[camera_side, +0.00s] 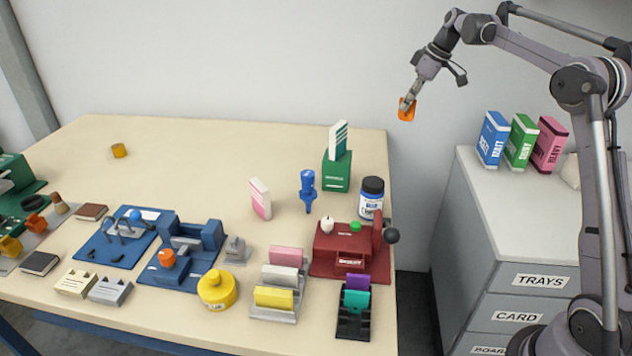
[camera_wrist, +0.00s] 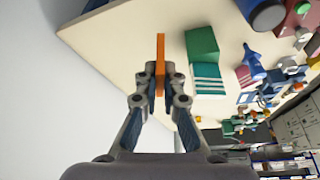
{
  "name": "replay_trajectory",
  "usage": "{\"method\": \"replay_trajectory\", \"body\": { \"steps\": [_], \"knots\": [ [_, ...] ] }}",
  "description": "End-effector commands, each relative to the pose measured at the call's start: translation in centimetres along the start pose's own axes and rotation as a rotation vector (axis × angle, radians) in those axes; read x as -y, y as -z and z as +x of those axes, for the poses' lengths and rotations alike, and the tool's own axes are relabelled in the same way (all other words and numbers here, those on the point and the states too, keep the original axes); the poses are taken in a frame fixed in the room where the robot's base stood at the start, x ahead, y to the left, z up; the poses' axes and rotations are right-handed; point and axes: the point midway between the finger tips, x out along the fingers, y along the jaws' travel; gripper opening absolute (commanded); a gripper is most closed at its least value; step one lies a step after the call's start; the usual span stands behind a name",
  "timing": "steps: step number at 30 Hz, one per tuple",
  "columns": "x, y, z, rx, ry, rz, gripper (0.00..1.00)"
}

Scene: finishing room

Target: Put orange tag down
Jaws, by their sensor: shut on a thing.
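The orange tag (camera_side: 407,109) is held in my gripper (camera_side: 410,100), high in the air near the table's back right corner in the side view. In the wrist view the tag (camera_wrist: 160,62) stands edge-on between the fingertips of my gripper (camera_wrist: 160,80), which are shut on it. The tag touches nothing else that I can see. The table (camera_side: 190,150) lies below and to the left of it.
A green box (camera_side: 337,176) with a striped card stands near the table's back right, beside a blue-labelled jar (camera_side: 371,198). A red press (camera_side: 345,248) stands in front. A grey cabinet (camera_side: 500,215) stands right. The table's back left is mostly clear.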

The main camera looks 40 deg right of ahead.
Motion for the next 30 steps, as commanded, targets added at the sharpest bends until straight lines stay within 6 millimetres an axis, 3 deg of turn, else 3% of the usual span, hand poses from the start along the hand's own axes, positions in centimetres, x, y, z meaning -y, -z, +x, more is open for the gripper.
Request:
{"method": "replay_trajectory", "body": {
  "steps": [3,8,15,20,30],
  "knots": [
    [-3.1,-1.2,0.9,0.000,-0.009,0.023,0.00],
    [-6.3,-2.9,2.0,-0.001,-0.019,0.047,0.00],
    [-6.2,-4.2,5.3,-0.001,-0.018,0.044,0.00],
    [-6.1,-4.6,6.6,-0.001,-0.018,0.044,0.00],
    [-4.7,-1.2,11.7,0.000,-0.017,0.039,0.00]
  ]
}}
